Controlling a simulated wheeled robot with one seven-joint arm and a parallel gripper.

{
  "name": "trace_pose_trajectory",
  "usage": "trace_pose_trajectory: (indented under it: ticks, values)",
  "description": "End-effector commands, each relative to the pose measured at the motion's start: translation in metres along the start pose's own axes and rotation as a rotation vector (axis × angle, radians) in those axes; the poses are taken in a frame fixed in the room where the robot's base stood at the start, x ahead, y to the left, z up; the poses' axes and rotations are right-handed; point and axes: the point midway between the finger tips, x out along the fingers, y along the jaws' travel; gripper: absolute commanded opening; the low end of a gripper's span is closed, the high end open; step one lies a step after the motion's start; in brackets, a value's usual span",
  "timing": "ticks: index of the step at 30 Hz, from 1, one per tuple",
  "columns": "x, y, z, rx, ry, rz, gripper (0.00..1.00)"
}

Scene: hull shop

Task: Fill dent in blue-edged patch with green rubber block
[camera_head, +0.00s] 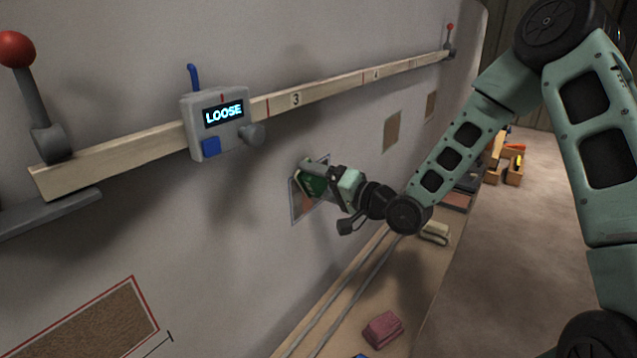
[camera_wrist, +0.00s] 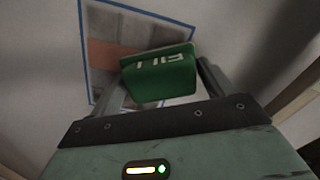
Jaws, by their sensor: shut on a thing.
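My gripper (camera_head: 327,184) is shut on the green rubber block (camera_head: 311,180), which it holds against or just in front of the wall. In the wrist view the green block (camera_wrist: 158,76) has pale lettering and sits tilted between the fingers (camera_wrist: 160,90). The blue-edged patch (camera_wrist: 84,42) lies behind the block, with a brownish-orange band across a grey field. In the head view the patch (camera_head: 294,212) is partly covered by the block and gripper. I cannot tell whether the block touches the patch.
A wooden rail with numbers (camera_head: 330,90) crosses the wall above, carrying a box reading LOOSE (camera_head: 205,140). A red-edged brown patch (camera_head: 100,320) is at lower left. Below is a bench (camera_head: 350,285) with a pink block (camera_head: 382,330) and a cream block (camera_head: 435,235).

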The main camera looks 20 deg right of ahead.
Motion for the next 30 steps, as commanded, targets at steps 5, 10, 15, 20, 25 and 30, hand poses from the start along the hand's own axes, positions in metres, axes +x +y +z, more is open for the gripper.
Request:
trace_pose_trajectory:
  ticks: [5,10,15,20,25,30]
  values:
    - [0.000,-0.016,-0.009,0.000,0.001,-0.001,0.61]
    - [0.001,-0.026,-0.015,0.000,0.001,-0.001,0.61]
    - [0.001,-0.022,-0.012,0.000,0.001,-0.001,0.61]
    - [0.001,-0.011,-0.006,0.000,0.000,-0.001,0.61]
    - [0.001,0.001,0.001,0.000,0.000,-0.001,0.61]
    - [0.000,0.004,0.003,0.000,0.001,-0.001,0.61]
